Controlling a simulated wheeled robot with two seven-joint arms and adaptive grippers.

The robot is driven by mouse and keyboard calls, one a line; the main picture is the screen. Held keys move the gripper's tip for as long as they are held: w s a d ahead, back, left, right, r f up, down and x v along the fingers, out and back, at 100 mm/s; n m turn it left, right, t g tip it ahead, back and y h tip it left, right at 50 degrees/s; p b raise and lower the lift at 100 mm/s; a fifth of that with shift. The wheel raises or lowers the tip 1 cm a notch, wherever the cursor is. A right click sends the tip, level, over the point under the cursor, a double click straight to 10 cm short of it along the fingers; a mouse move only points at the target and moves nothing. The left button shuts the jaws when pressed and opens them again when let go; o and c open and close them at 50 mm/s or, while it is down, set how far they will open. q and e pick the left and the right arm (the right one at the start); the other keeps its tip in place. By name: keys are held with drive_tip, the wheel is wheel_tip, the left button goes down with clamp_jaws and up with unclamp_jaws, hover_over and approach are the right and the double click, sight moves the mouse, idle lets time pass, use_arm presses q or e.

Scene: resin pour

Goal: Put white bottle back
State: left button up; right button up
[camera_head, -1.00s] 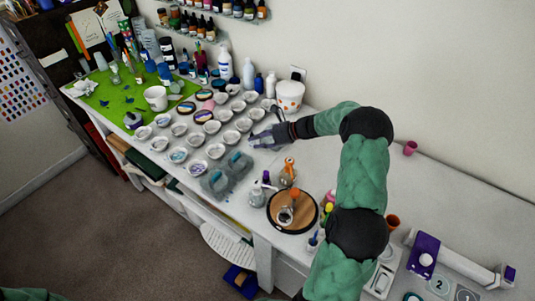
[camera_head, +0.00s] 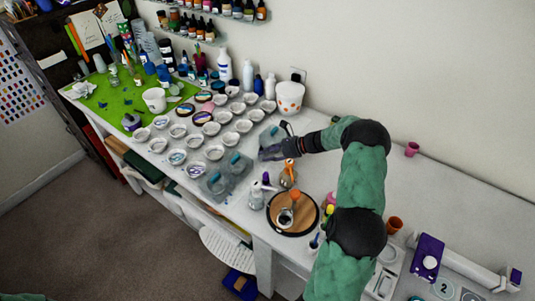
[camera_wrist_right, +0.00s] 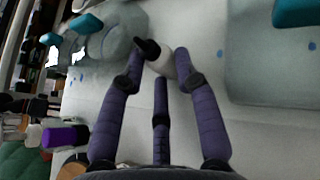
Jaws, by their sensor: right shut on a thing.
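A white bottle (camera_wrist_right: 158,66) with a black cap shows between the fingertips of my right gripper (camera_wrist_right: 160,66) in the right wrist view. The fingers are closed around it. In the head view my right gripper (camera_head: 268,153) is low over the white table, beside the grey molds; the held bottle cannot be made out there. Other white bottles (camera_head: 248,75) stand by the wall at the back of the table. My left gripper is not in view.
Grey molds with teal pieces (camera_head: 215,183) lie left of the gripper. A round wooden board (camera_head: 303,223) and a purple-capped bottle (camera_head: 256,197) stand in front. Several small cups (camera_head: 194,140) fill the table to the left.

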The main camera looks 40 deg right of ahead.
drive_tip(key=o, duration=0.7)
drive_tip(key=shift+f, duration=0.15)
drive_tip(key=shift+c, duration=0.2)
drive_tip(key=shift+r, duration=0.2)
drive_tip(key=p+v, duration=0.2)
drive_tip(key=v, duration=1)
